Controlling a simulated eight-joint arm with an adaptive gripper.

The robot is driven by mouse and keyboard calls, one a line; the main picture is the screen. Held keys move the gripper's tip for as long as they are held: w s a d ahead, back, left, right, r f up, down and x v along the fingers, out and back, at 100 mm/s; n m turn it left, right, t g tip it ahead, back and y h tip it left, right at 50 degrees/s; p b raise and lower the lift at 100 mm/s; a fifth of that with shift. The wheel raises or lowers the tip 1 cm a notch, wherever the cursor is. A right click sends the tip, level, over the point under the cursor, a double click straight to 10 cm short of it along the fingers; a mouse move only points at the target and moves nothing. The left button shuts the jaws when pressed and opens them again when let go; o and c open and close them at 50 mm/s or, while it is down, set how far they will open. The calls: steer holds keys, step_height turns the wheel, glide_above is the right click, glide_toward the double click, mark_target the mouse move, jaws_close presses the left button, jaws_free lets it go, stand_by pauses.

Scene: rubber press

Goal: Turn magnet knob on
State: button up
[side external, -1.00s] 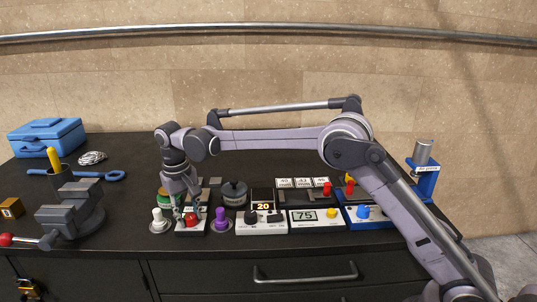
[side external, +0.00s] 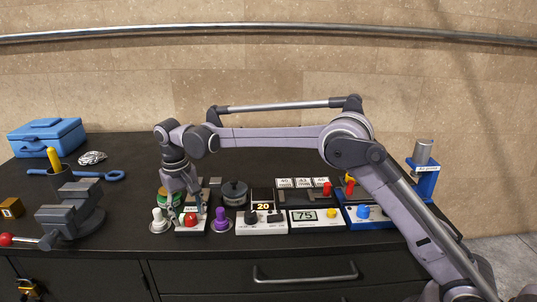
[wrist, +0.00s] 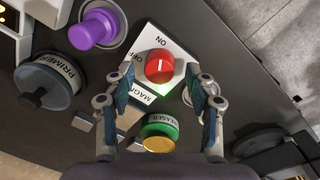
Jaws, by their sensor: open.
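The magnet knob is a round red knob (wrist: 160,67) on a white panel (wrist: 148,48) marked ON and MAGN, the rest of that label being hidden. A white line on the knob's face points along its middle. In the side external view the red knob (side external: 191,214) sits low on the panel, under my gripper. My gripper (wrist: 162,86) is open in the wrist view, one finger on each side of the knob. Both fingers appear apart from the knob, and nothing is held. A green glow shows on the panel beside the knob.
A purple knob (side external: 221,216) and a white knob (side external: 158,220) flank the panel. A green-and-gold jar (wrist: 159,131) and a dark PRIMER container (wrist: 48,84) stand behind it. Control boxes (side external: 262,222) continue to the right, and a grey vise (side external: 70,212) stands left.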

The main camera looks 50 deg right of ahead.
mark_target(186, 217)
step_height(186, 217, up, 11)
steer(key=shift+a+r, duration=0.15)
steer(key=shift+a, duration=0.2)
stand_by(0.4)
steer(key=s+d+r+n+t, duration=0.1)
steer(key=s+d+r+t, duration=0.35)
steer(key=s+d, duration=0.75)
steer(key=s+d+f+t, duration=0.1)
steer(key=s+f, duration=0.4)
steer(key=s, duration=0.3)
steer(key=s+d+f+t, duration=0.1)
steer(key=s+f, duration=0.5)
steer(key=s, duration=0.3)
steer(key=shift+d+n+t+y, duration=0.3)
steer(key=shift+d+n+t, duration=0.05)
steer(key=shift+n, duration=0.05)
